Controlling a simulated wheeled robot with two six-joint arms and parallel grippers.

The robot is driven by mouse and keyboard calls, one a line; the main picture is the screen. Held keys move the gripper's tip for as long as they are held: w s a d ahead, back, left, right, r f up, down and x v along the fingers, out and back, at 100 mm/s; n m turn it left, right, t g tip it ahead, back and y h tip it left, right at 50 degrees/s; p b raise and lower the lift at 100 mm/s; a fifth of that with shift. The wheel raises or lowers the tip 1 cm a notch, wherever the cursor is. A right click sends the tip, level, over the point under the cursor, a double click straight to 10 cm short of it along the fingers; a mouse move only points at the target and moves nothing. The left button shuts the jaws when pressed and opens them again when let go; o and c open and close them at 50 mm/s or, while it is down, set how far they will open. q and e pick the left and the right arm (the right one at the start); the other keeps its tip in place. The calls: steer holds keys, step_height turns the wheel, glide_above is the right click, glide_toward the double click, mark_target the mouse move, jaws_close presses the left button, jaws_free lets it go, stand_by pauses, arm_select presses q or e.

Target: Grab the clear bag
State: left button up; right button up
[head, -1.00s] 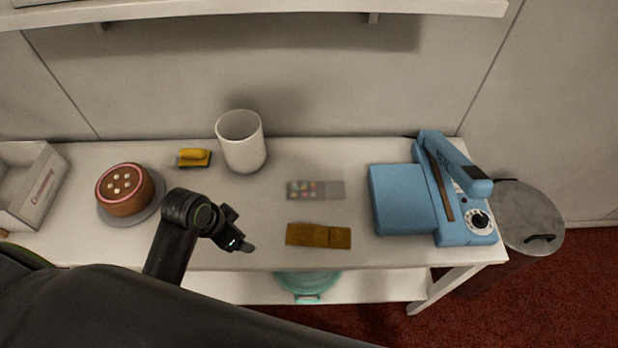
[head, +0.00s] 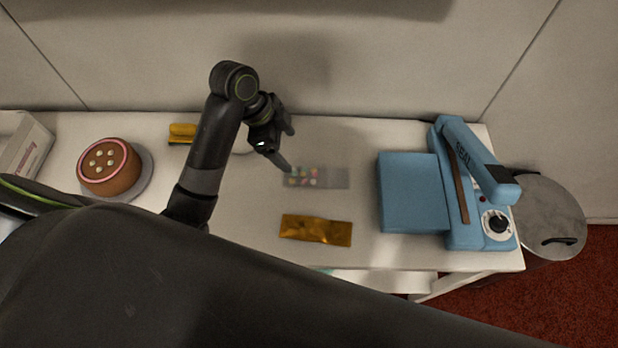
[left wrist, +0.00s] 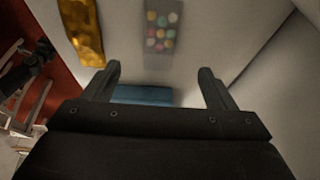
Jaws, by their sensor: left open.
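The clear bag (head: 327,178) lies flat on the white table, see-through, with several coloured round pieces at its left end. It also shows at the top middle of the left wrist view (left wrist: 162,28). My left gripper (head: 288,150) is open and empty, above the table at the bag's left end. In the head view its near fingertip is close to that end; I cannot tell whether they touch. In the left wrist view the open fingers (left wrist: 160,72) stand apart, with the bag beyond them.
A gold bag (head: 316,230) lies just in front of the clear bag. A blue sealing machine (head: 410,194) stands to the right. A chocolate cake (head: 109,167) on a turntable and a yellow object (head: 182,133) are left. A lidded bin (head: 545,215) stands past the table's right end.

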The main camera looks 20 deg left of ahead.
arm_select(q)
steer(key=b, duration=0.3)
glide_above(306, 171)
steer(key=a, duration=0.3)
steer(key=f, duration=0.5)
steer(key=shift+s+d, duration=0.2)
steer(key=shift+s, duration=0.15)
steer(key=shift+w+d+f, duration=0.1)
steer(key=shift+d+f, duration=0.15)
steer(key=shift+f, duration=0.2)
steer(key=shift+x, duration=2.6)
steer(key=c, duration=1.1)
arm_select(e)
steer(key=f, duration=0.2)
steer(key=w+f, duration=0.1)
steer(key=f, duration=0.1)
steer(key=shift+w+a, duration=0.1)
steer(key=shift+w, duration=0.1)
